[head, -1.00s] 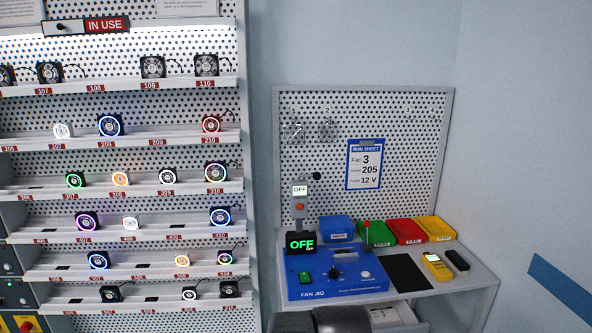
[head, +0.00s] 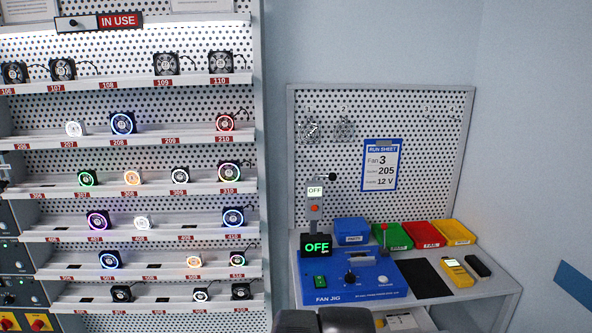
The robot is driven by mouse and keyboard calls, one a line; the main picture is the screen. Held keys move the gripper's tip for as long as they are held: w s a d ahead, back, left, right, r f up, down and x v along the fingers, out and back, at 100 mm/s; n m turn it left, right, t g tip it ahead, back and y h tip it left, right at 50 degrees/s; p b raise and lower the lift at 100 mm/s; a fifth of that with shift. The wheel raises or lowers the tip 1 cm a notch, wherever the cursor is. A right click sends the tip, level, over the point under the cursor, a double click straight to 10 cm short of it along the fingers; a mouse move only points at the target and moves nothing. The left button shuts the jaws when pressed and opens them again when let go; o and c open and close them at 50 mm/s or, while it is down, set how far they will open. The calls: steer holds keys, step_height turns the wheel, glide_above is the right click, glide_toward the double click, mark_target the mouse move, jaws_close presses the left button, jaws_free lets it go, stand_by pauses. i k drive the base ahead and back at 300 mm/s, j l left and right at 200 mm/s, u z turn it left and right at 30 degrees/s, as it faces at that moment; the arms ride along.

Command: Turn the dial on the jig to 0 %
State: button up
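The blue fan jig (head: 350,292) stands on the bench at the lower right in the head view. Its dial (head: 350,277) is a dark knob with a pale scale around it, in the middle of the jig's top; its setting is too small to read. A green switch (head: 320,281) is left of the dial and a pale round button (head: 383,280) is right of it. The jig's black display (head: 316,246) reads OFF in green. Part of my arm shows dark at the bottom edge, in front of the jig. My gripper's fingers are not in view.
A run sheet (head: 382,165) hangs on the pegboard. Blue, green, red and yellow bins (head: 455,232) line the bench's back. A black mat (head: 427,278), a yellow meter (head: 457,273) and a black item (head: 478,266) lie right of the jig. Fan shelves (head: 150,185) fill the left.

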mark_target(350, 279)
steer(key=k+l, duration=0.2)
steer(key=k, duration=0.15)
steer(key=i+j, duration=0.15)
steer(key=i, duration=0.3)
steer(key=i+j, duration=0.15)
steer(key=i, duration=0.3)
steer(key=i+j, duration=0.15)
steer(key=i, duration=0.25)
